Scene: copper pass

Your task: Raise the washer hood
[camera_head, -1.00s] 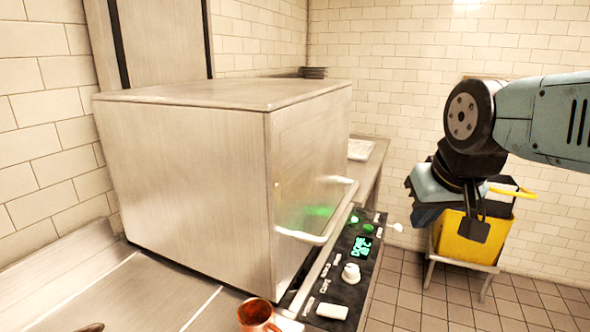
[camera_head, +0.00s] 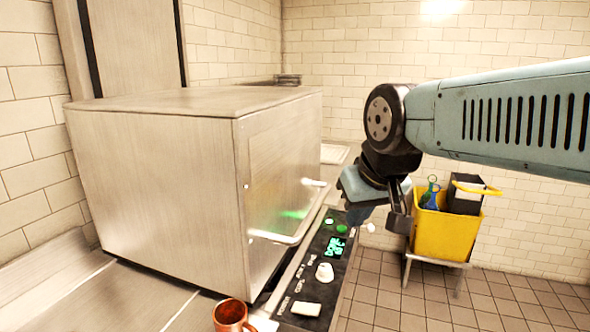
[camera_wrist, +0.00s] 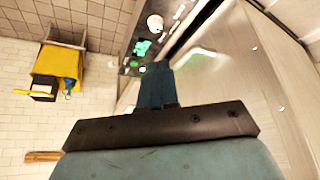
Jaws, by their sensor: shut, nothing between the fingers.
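The washer hood (camera_head: 150,165) is a large brushed-steel box in the left half of the head view, lowered onto the counter. Its pale bar handle (camera_head: 285,238) runs along the lower right face. In the wrist view the hood's steel side (camera_wrist: 240,85) fills the right, with the pale handle (camera_wrist: 195,52) beyond the fingers. My gripper (camera_head: 358,214) is right of the handle, above the control panel's far end, and apart from the hood. The wrist view shows its blue fingers (camera_wrist: 157,85) closed together and empty.
A control panel (camera_head: 318,265) with a knob and green display runs beside the hood. A copper mug (camera_head: 230,316) stands at the near counter edge. A yellow bucket (camera_head: 446,233) on a stand is at the right, over open tiled floor. Plates (camera_head: 288,79) are stacked behind the hood.

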